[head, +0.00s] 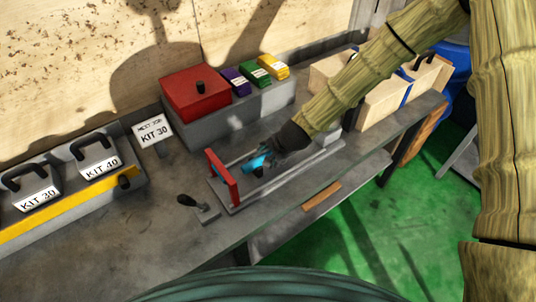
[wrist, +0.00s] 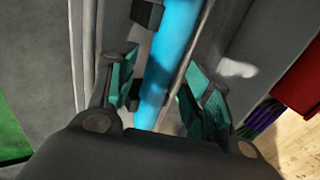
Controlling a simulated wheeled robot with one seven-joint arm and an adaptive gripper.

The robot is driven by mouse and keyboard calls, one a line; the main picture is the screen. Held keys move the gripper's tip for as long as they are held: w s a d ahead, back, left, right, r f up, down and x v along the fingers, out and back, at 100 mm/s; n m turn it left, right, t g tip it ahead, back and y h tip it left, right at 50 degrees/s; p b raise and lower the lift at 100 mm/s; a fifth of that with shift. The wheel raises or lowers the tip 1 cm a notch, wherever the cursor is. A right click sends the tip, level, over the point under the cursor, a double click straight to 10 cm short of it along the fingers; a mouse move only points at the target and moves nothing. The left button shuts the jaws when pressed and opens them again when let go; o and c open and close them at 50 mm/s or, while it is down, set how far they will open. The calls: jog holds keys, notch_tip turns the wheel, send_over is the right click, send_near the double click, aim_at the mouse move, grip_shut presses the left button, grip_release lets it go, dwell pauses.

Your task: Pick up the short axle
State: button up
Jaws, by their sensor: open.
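A bright blue rod, which I take to be the short axle (head: 254,162), lies in a grey fixture (head: 327,156) on the bench, near the fixture's red end plate (head: 222,176). My gripper (head: 270,161) is right over the rod and hides part of it. In the wrist view the blue axle (wrist: 172,45) runs between the two teal-padded fingers of my gripper (wrist: 158,78). The fingers are open, with a gap visible on both sides of the rod. Dark blocks (wrist: 148,14) sit beside the rod. I cannot tell the exact finger height.
A red box (head: 196,95) and purple, green and yellow blocks (head: 254,75) stand behind the fixture. Wooden boxes (head: 383,102) stand at right. The bench's front left is clear.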

jog(key=shift+w+a+f, duration=0.2)
jog(key=shift+w+f, duration=0.05)
jog(key=shift+f, duration=0.3)
jog(key=shift+c, duration=0.4)
grip_shut()
jog(key=shift+r, duration=0.15)
